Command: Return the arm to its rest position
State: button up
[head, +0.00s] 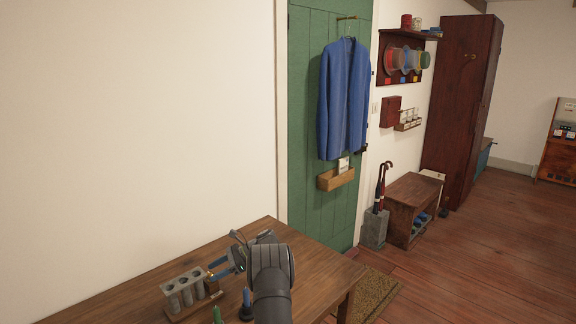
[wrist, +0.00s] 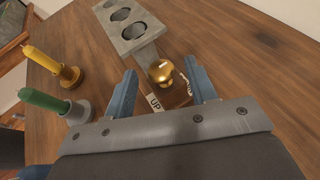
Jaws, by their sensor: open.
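My gripper (head: 220,268) is low over the wooden table in the head view, at the right end of the grey rack. In the wrist view its two blue fingers (wrist: 160,66) are apart. Between and just beyond them is a brass knob (wrist: 160,72) on a small wooden block with a white "UP" label (wrist: 154,103). The fingers seem clear of the knob, but I cannot tell the exact gap. My arm hides part of the table in the head view.
The grey rack with round holes (wrist: 128,22) stands close ahead, also in the head view (head: 183,292). The wall and a green door (head: 305,100) lie behind.

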jog(key=shift+s+m+t+y, duration=0.1)
jog(key=shift+s+m+t, duration=0.1)
jog(key=shift+m+t, duration=0.75)
jog(key=shift+s+m+t+y, duration=0.1)
jog(key=shift+s+m+t, duration=0.1)
jog(key=shift+m+t, duration=0.75)
jog(key=shift+s+m+t+y, duration=0.1)
jog(key=shift+s+m+t, duration=0.1)
jog(key=shift+m+t, duration=0.7)
jog(key=shift+t, duration=0.3)
jog(key=shift+n, duration=0.4)
jog(key=shift+w+n+g, duration=0.2)
jog(key=shift+n+g, duration=0.55)
jog(key=shift+g, duration=0.3)
jog(key=shift+w+n+g, duration=0.2)
jog(key=shift+n+g, duration=0.55)
jog(key=shift+g, duration=0.3)
jog(key=shift+w+n+g, duration=0.2)
jog(key=shift+n+g, duration=0.6)
jog(key=shift+g, duration=0.1)
jog(key=shift+n+g+h, duration=0.3)
jog(key=shift+g+h, duration=0.1)
jog(key=shift+s+m+t, duration=0.1)
jog(key=shift+m+t, duration=0.4)
